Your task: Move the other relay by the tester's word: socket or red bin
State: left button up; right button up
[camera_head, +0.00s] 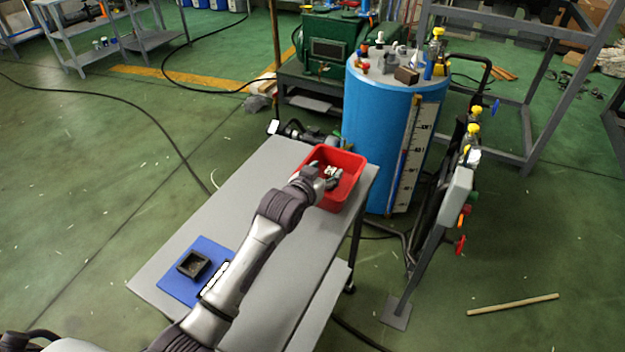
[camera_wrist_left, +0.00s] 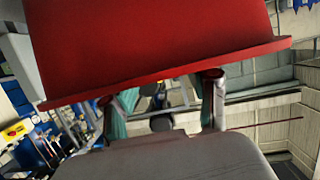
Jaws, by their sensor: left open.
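The red bin (camera_head: 346,196) stands at the far end of the grey table. My left gripper (camera_head: 332,175) is over the bin's opening, with its fingers open. In the left wrist view the gripper (camera_wrist_left: 160,95) has its two fingers apart below the red bin wall (camera_wrist_left: 150,40), with nothing visible between them. A dark, square, open-topped block (camera_head: 194,264) sits on a blue mat (camera_head: 175,284) at the near end of the table. I cannot make out a relay, and the bin's inside is partly hidden by the gripper. My right gripper is not in view.
A row of white pieces (camera_head: 214,279) at the mat's right edge is partly hidden by my arm. A blue cylindrical tank (camera_head: 375,130) stands just behind the bin. A panel on a post (camera_head: 455,195) is at the right. The middle of the grey table (camera_head: 225,210) is clear.

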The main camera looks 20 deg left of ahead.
pick_arm(q)
jog(key=v, duration=0.8)
jog(key=shift+s+r, duration=0.3)
jog(key=shift+a, duration=0.1)
